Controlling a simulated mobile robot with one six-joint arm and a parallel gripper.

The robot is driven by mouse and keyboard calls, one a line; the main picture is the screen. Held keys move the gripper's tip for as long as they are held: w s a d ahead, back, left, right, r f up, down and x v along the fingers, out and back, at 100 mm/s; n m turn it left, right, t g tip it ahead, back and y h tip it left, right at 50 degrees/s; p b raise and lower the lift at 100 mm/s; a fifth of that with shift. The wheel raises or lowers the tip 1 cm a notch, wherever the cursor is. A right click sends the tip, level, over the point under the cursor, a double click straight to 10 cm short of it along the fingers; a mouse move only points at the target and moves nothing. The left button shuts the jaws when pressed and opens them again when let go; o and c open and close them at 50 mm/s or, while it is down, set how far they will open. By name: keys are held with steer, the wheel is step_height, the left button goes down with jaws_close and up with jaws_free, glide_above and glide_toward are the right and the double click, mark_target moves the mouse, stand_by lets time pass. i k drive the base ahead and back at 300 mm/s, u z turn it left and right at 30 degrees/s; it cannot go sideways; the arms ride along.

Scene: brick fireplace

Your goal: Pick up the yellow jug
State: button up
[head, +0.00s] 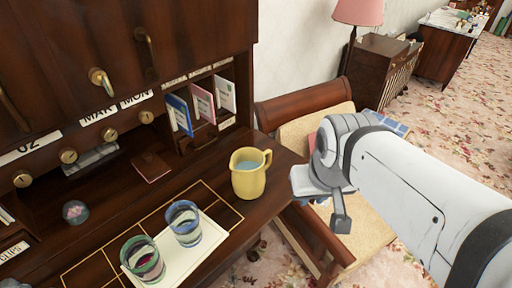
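The yellow jug (248,180) stands upright on the dark wooden desk, near its right end. Its handle points to the right and something pale blue shows inside its mouth. My gripper (341,222) is to the right of the jug, apart from it, beyond the desk's right edge and in front of a chair. One dark finger shows hanging down; the rest of the gripper is hidden by my arm, so its opening cannot be made out.
Two striped glasses (184,225) (143,262) stand left and in front of the jug, on or beside a white sheet (205,249). Card slots (206,137) rise behind the jug. A wooden chair (303,101) with a pale cushion stands right of the desk. A glass ball (75,211) lies left.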

mark_target(248, 167)
steer(key=z, duration=0.2)
steer(key=k, duration=1.75)
steer(key=u, duration=0.75)
steer(key=i, duration=1.5)
steer(key=u, duration=0.05)
